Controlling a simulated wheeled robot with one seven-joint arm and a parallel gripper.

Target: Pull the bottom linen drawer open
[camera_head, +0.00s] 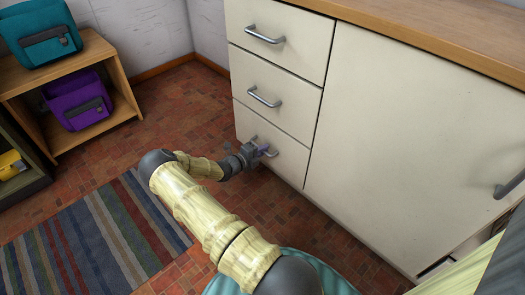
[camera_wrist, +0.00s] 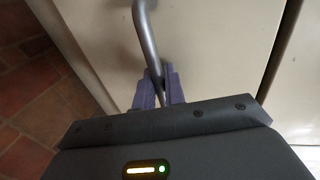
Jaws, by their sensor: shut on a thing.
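The bottom linen drawer (camera_head: 286,160) is the lowest of three cream drawer fronts on the left of the cabinet. Its front looks flush with the ones above. My gripper (camera_head: 262,151) is at its grey bar handle (camera_head: 271,154). In the wrist view my gripper (camera_wrist: 159,92) has its two purple fingers shut on the handle (camera_wrist: 147,45), one on each side of the bar. The drawer front (camera_wrist: 205,45) lies just behind. My wrist hides part of the handle in the head view.
Two drawers with grey handles (camera_head: 264,97) are above. A cabinet door (camera_head: 410,130) stands to the right. A wooden shelf (camera_head: 75,62) with a teal bag (camera_head: 42,38) and a purple bag (camera_head: 78,103) is at the left. A striped rug (camera_head: 95,240) lies on open brick floor.

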